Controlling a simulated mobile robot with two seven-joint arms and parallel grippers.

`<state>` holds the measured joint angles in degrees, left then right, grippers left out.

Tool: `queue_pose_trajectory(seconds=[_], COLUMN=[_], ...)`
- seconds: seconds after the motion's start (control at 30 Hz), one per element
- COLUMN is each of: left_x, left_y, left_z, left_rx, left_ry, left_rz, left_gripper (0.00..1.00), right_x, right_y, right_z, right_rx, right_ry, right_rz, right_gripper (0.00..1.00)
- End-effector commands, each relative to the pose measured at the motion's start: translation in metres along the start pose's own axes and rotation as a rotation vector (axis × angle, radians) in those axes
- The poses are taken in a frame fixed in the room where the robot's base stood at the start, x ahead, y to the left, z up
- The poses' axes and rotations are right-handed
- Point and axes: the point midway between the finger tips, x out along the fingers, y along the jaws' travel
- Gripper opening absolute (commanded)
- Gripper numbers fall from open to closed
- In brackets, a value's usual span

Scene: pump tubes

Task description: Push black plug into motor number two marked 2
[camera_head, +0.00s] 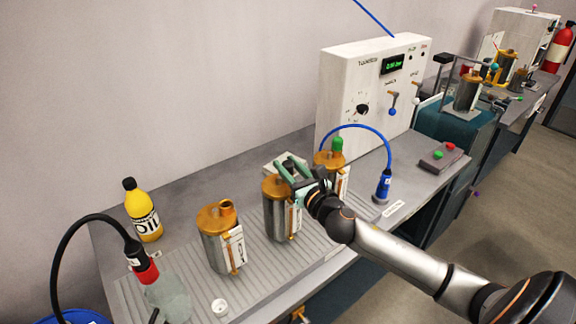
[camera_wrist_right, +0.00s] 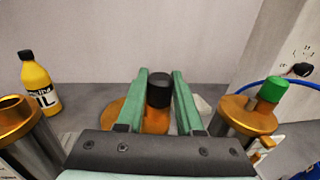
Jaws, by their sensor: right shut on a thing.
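My right gripper (camera_head: 292,170) reaches over the middle motor (camera_head: 281,215), a silver cylinder with an orange-copper top. In the right wrist view the gripper (camera_wrist_right: 161,92) has its green fingers on either side of the black plug (camera_wrist_right: 158,90), shut on it. The plug stands upright over the copper port (camera_wrist_right: 156,121) on the motor's top. I cannot tell how deep it sits. In the head view the fingers hide the plug. The number on the motor is too small to read. My left gripper is not in view.
An open-topped motor (camera_head: 221,240) stands left of it; a motor with a green plug (camera_head: 337,144) stands to the right.

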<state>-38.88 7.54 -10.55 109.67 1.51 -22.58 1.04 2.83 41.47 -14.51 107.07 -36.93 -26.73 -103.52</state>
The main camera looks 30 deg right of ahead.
Motion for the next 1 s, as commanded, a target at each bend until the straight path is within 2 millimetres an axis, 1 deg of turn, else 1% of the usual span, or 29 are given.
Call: queue_pose_trajectory(seconds=[0.03, 0.17, 0.2, 0.47, 0.5, 0.77, 0.87, 1.0], left_x=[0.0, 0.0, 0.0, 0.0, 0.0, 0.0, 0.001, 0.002], left_y=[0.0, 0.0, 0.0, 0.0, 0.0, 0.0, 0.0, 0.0], left_z=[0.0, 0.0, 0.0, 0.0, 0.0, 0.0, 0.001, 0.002], left_rx=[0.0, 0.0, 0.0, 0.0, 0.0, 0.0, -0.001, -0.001], left_ry=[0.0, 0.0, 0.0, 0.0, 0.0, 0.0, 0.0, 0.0], left_rz=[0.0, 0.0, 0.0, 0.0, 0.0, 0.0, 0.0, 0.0], left_gripper=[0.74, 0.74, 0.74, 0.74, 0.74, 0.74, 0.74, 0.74], right_x=[0.0, 0.0, 0.0, 0.0, 0.0, -0.001, -0.007, -0.024], right_y=[0.0, 0.0, 0.0, 0.0, 0.0, 0.0, 0.0, 0.0], right_z=[-0.003, -0.003, -0.003, -0.002, -0.002, -0.002, -0.003, -0.003], right_rx=[0.001, 0.001, 0.001, 0.001, 0.001, 0.0, -0.001, -0.001], right_ry=[0.005, 0.006, 0.007, 0.004, 0.004, 0.004, 0.005, 0.005], right_rz=[-0.001, -0.001, -0.001, -0.001, -0.001, 0.0, -0.001, 0.001], right_gripper=[0.0, 0.0, 0.4, 0.69, 0.7, 0.7, 0.7, 0.7])
